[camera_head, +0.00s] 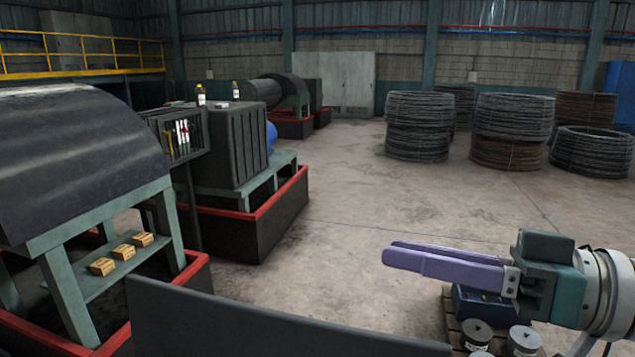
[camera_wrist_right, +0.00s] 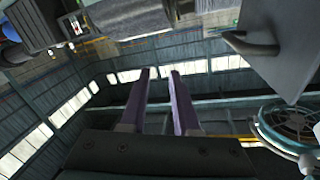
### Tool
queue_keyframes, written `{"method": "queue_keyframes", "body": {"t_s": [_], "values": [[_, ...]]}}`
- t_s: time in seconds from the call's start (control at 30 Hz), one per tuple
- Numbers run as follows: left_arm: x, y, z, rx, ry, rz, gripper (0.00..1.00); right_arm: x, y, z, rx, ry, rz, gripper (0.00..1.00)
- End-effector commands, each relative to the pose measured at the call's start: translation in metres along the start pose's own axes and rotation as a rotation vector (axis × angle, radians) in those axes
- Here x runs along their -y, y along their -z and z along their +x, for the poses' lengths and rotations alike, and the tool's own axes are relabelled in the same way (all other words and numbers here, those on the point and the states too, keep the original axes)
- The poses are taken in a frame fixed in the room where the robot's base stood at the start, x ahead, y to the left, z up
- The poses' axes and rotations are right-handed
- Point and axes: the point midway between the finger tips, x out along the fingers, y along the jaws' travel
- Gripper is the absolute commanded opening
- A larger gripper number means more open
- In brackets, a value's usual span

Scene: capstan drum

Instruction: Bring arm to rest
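My right gripper (camera_head: 389,252) reaches in from the right edge in the head view, with its two purple fingers pointing left. It also shows in the right wrist view (camera_wrist_right: 160,73), where the fingers stand apart with nothing between them. It is open and touches nothing that I can see. My left gripper and left arm are not in the head view.
A large dark drum (camera_head: 80,150) on a green frame stands at left. Small cartons (camera_head: 122,252) sit on its shelf. A dark panel (camera_head: 270,328) crosses the front. Grey spools (camera_head: 476,333) lie below my right gripper. Wire coils (camera_head: 420,125) stand behind; the middle floor is clear.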

Motion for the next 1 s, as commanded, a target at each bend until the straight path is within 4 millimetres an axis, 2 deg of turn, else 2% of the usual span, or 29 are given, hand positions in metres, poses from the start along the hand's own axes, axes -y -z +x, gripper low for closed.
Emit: {"method": "queue_keyframes", "body": {"t_s": [0.03, 0.1, 0.23, 0.37, 0.47, 0.57, 0.67, 0.8, 0.87, 0.9, 1.0], "values": [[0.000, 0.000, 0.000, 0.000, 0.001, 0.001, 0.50, 0.004, -0.001, 0.012, -0.051, -0.059, -0.015, 0.30], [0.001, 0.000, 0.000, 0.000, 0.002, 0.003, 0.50, 0.001, 0.000, 0.024, -0.110, -0.194, -0.046, 0.30], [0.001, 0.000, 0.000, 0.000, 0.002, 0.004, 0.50, -0.009, -0.006, 0.021, -0.127, -0.488, -0.060, 0.30], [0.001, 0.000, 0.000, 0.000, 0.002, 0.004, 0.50, -0.014, -0.033, -0.009, -0.002, -0.765, -0.017, 0.30], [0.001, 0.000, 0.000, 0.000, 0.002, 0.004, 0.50, -0.006, -0.065, -0.044, 0.177, -0.928, 0.044, 0.30], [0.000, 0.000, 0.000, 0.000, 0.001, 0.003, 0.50, 0.016, -0.100, -0.082, 0.392, -1.022, 0.114, 0.30], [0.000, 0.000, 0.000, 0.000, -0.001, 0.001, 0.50, 0.046, -0.129, -0.118, 0.604, -1.050, 0.184, 0.30], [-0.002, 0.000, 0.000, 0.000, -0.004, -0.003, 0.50, 0.100, -0.159, -0.165, 0.881, -1.013, 0.277, 0.30], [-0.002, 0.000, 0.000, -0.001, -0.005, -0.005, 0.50, 0.126, -0.168, -0.183, 0.992, -0.975, 0.316, 0.30], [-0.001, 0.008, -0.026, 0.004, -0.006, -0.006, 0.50, 0.133, -0.140, -0.183, 0.992, -0.973, 0.308, 0.30], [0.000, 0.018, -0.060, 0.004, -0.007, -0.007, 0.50, 0.142, -0.107, -0.183, 0.990, -0.975, 0.304, 0.30]]}}
